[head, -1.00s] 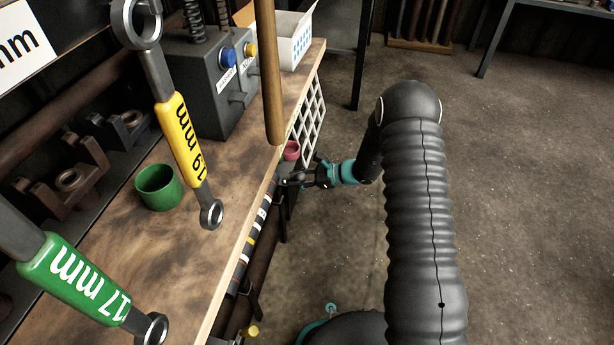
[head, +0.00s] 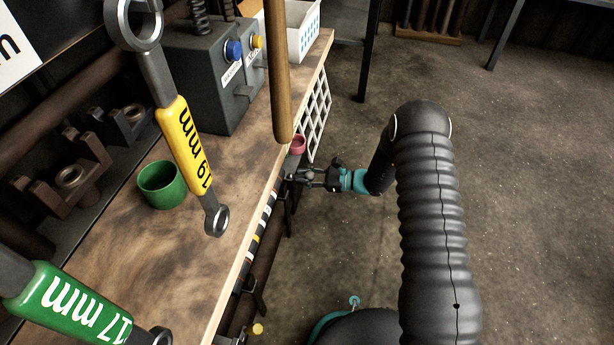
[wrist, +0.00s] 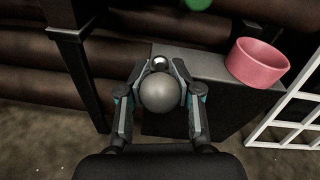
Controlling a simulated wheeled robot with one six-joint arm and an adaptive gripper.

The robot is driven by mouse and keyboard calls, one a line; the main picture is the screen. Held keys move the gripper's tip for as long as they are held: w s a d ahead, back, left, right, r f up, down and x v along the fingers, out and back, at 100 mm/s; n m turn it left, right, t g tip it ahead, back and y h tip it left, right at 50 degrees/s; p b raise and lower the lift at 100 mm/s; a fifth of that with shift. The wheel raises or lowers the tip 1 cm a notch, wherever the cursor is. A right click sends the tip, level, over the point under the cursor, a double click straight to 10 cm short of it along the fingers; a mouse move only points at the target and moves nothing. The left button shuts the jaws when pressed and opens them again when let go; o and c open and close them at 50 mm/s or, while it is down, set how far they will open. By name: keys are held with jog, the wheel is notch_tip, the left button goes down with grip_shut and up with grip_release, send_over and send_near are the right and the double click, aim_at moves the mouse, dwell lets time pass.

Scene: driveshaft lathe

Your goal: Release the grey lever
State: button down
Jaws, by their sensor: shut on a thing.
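The grey lever (wrist: 165,92) shows in the wrist view as a round grey ball knob, with a small shiny metal part just beyond it. My gripper (wrist: 160,76) has a finger on each side of the knob and is shut on it. The lever's shaft is hidden behind the knob and fingers. In the head view my gripper (head: 297,178) is at the bench's right edge, beside a dark box and below the red cup. The knob cannot be made out there.
A pink-red cup (wrist: 257,62) stands on the dark box (wrist: 212,64), close right of my gripper. A white grid (wrist: 293,120) is further right. Large wrenches (head: 187,150) and a wooden handle (head: 277,70) hang over the bench (head: 120,240). Open floor lies right.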

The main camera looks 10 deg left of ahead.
jog(key=c, duration=1)
grip_release()
jog(key=shift+o, duration=0.2)
jog(key=d+r, duration=0.1)
jog(key=d, duration=1.1)
jog(key=shift+w+r, duration=0.1)
